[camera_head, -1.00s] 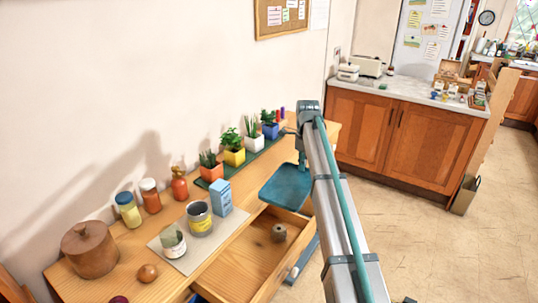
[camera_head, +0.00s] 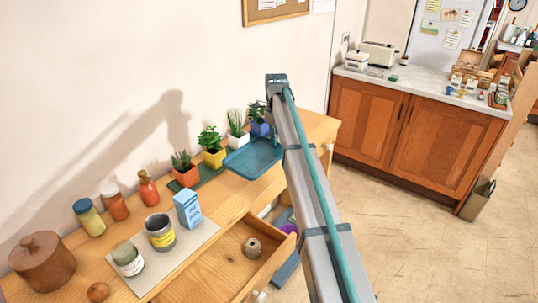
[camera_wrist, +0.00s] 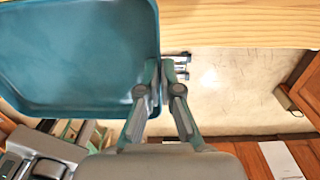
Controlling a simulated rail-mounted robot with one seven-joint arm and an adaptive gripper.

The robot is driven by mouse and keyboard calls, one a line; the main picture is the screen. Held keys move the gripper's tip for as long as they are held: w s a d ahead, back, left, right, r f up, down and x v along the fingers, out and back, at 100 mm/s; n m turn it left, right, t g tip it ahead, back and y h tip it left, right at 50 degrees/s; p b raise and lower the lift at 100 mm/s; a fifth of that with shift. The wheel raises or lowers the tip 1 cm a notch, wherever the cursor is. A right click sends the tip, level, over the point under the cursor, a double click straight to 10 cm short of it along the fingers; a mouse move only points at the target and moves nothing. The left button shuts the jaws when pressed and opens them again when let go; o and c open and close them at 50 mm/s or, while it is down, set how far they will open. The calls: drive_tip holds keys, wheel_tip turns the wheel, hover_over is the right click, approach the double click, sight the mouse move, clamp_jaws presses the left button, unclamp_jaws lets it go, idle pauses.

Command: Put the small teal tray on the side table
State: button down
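The small teal tray (camera_head: 253,158) is roughly level over the right part of the wooden table (camera_head: 222,205), beside the potted plants. I cannot tell whether it touches the tabletop. My gripper (camera_wrist: 160,75) is shut on the tray's rim, one finger each side, in the wrist view. There the empty tray (camera_wrist: 75,50) fills the upper left, with the table edge (camera_wrist: 240,22) across the top right. In the head view my arm hides most of the gripper.
Potted plants on a green mat (camera_head: 208,174) stand behind and left of the tray. A blue carton (camera_head: 188,209), cans and jars stand further left. An open drawer (camera_head: 228,265) juts out in front. A cabinet (camera_head: 405,130) stands at right, with clear floor before it.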

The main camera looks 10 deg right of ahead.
drive_tip(key=w+d+f+p, duration=0.1)
drive_tip(key=w+f, duration=0.1)
drive_tip(key=w, duration=0.1)
drive_tip(key=w+d+f+p, duration=0.1)
drive_tip(key=w+f, duration=0.2)
drive_tip(key=w, duration=0.1)
drive_tip(key=w+d+f+p, duration=0.1)
drive_tip(key=w+f, duration=0.1)
drive_tip(key=w, duration=0.2)
drive_tip(key=shift+w+f+p, duration=0.15)
drive_tip(key=shift+f+p, duration=0.25)
drive_tip(key=shift+w+d+f, duration=0.15)
drive_tip(key=shift+w+f, duration=0.25)
drive_tip(key=shift+f, duration=0.15)
wheel_tip(320, 180, down, 3)
drive_tip(key=shift+w+p, duration=0.1)
drive_tip(key=shift+p, duration=1.05)
drive_tip(key=shift+f, duration=0.3)
drive_tip(key=shift+f, duration=0.15)
drive_tip(key=c, duration=1.3)
unclamp_jaws()
